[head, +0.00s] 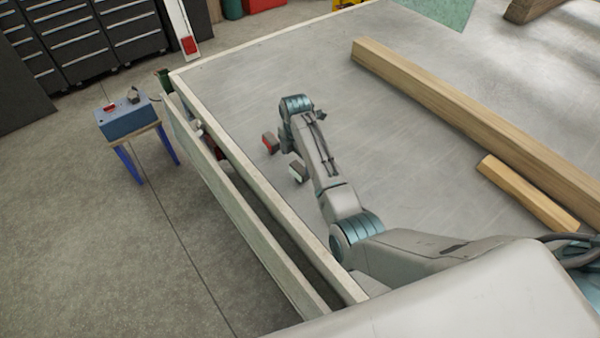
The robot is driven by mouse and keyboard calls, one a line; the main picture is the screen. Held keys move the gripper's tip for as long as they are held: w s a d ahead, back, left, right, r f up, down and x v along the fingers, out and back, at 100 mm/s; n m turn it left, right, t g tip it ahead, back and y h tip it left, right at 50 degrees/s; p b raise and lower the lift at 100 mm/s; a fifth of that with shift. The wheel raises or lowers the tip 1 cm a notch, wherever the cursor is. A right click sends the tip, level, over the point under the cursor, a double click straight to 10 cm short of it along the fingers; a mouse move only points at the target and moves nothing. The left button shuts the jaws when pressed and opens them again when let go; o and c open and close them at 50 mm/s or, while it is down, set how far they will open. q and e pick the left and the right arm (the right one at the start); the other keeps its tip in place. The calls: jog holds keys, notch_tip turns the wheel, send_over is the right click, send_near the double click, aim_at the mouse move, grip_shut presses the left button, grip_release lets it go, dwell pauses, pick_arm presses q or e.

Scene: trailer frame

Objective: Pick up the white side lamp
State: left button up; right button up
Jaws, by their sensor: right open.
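A small white side lamp (298,173) with a dark side lies on the grey trailer bed (235,85), close to the near left rail. A similar small red lamp (270,142) lies just beyond it, to the left. My right gripper (284,148) is at the end of the arm reaching in from the lower right, beside the two lamps. It is open and holds nothing that I can see. My own wrist hides most of the jaws, and I cannot tell whether they touch the lamp. My left gripper is not in view.
Pale rails (235,180) edge the trailer's left side. A long wooden beam (450,105) and a short block (525,192) lie to the right. A blue box (127,118) sits on a blue-legged stand at left. Bed around the wrist is mostly clear.

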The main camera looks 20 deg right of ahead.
aim_at(300, 167)
jog(key=shift+d+f, duration=0.2)
jog(key=shift+f, duration=0.2)
jog(key=shift+d+f, duration=0.15)
jog(key=shift+f, duration=0.2)
notch_tip(300, 167, down, 4)
jog(key=shift+s+d+r+p, duration=0.15)
jog(key=shift+r+p, duration=0.1)
jog(key=shift+p, duration=0.5)
jog(key=shift+f, duration=0.55)
jog(key=c, duration=1)
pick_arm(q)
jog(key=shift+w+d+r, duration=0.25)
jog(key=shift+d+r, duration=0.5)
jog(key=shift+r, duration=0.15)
pick_arm(e)
jog(key=shift+c, duration=0.8)
jog(key=shift+r, duration=0.1)
